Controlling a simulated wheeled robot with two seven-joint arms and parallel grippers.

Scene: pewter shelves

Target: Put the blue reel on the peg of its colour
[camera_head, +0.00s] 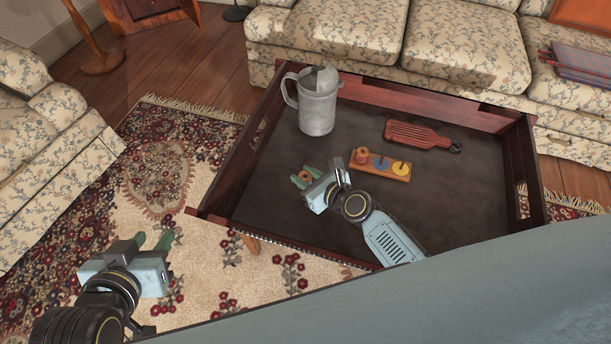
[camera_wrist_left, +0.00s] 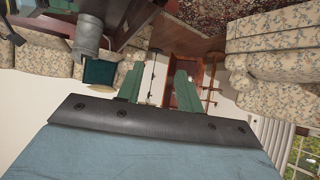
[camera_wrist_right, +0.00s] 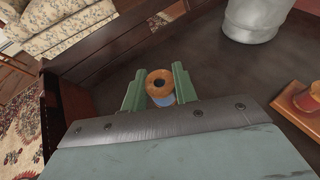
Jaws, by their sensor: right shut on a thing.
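The blue reel (camera_wrist_right: 160,97) has wooden ends and blue thread. In the right wrist view it sits between the green fingers of my right gripper (camera_wrist_right: 160,90), which is shut on it. In the head view my right gripper (camera_head: 306,178) is over the tray table, left of the peg board (camera_head: 383,177). The board has a reel with reddish thread (camera_head: 362,155) at its left, a blue disc (camera_head: 382,164) in the middle and a yellow disc (camera_head: 401,168) at its right. My left gripper (camera_head: 152,241) is open and empty over the rug.
A metal pitcher (camera_head: 317,112) stands at the tray table's back left. A red slatted object (camera_head: 412,135) lies behind the board. The raised wooden rim (camera_head: 425,105) surrounds the dark surface, which is clear at the right. A floral sofa (camera_head: 450,50) stands behind.

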